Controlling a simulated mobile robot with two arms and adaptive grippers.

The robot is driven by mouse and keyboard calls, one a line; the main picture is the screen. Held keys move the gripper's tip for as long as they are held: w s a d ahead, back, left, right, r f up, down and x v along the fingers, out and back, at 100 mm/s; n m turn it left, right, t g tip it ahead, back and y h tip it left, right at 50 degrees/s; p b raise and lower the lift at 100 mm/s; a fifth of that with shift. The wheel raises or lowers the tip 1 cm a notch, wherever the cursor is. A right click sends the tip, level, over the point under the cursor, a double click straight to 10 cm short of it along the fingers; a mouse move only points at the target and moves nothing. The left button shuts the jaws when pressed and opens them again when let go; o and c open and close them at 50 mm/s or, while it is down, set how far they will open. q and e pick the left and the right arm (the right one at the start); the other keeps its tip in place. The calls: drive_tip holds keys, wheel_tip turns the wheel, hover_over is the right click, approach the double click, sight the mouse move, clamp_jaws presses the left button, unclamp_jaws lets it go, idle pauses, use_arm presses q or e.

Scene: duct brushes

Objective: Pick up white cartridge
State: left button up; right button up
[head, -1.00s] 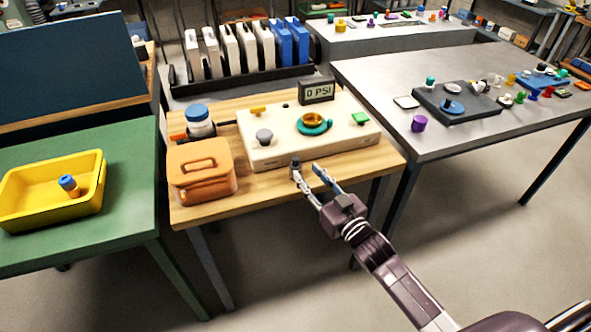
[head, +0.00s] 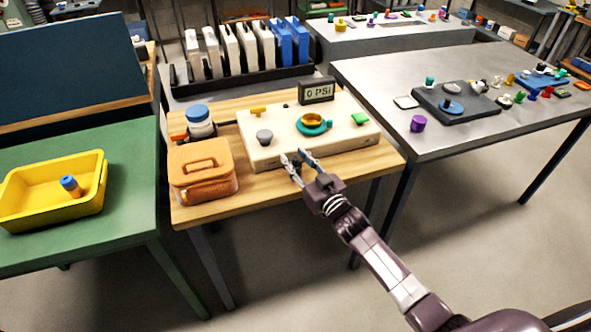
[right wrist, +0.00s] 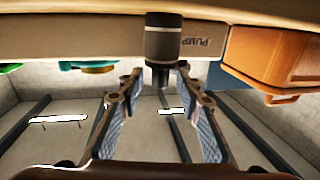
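Several white cartridges (head: 229,52) stand upright in a row in a black rack (head: 245,83) behind the wooden table, beside blue ones (head: 290,42). My right gripper (head: 299,157) is open at the front edge of the cream pump box, well short of the rack. In the right wrist view its two fingers (right wrist: 159,72) are apart, and a dark cylindrical knob (right wrist: 163,38) shows between or just beyond their tips. I cannot tell whether they touch it. No cartridge is in the gripper. My left gripper is not in view.
The cream pump box (head: 290,148), with a 0 PSI display (head: 318,91), lies between my right gripper and the rack. An orange case (head: 203,170) and a blue-lidded jar (head: 199,121) stand left of it. A yellow tray (head: 52,193) is on the green table.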

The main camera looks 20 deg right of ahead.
clamp_jaws()
drive_tip(key=shift+r, duration=0.1)
